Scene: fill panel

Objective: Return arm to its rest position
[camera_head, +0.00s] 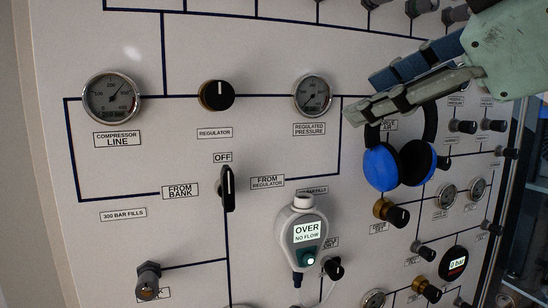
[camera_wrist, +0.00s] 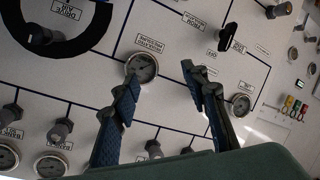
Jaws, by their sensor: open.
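My gripper (camera_head: 362,98) is at the upper right in the head view, in front of the white panel (camera_head: 265,60). Its two fingers are apart, with blue pads showing, and nothing is between them. In the wrist view my gripper (camera_wrist: 160,77) is also open and empty. Behind its fingers are a round gauge (camera_wrist: 141,67) and a bare part of the panel. The fingers hide part of the panel's upper right in the head view. I cannot tell the exact gap between fingertips and panel.
Blue ear defenders (camera_head: 381,167) with a black headband hang just below my gripper. A handheld meter (camera_head: 305,236) reading "OVER NO FLOW" hangs at lower middle. Knobs, such as the regulator knob (camera_head: 216,95), and gauges (camera_head: 312,95) stick out from the panel.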

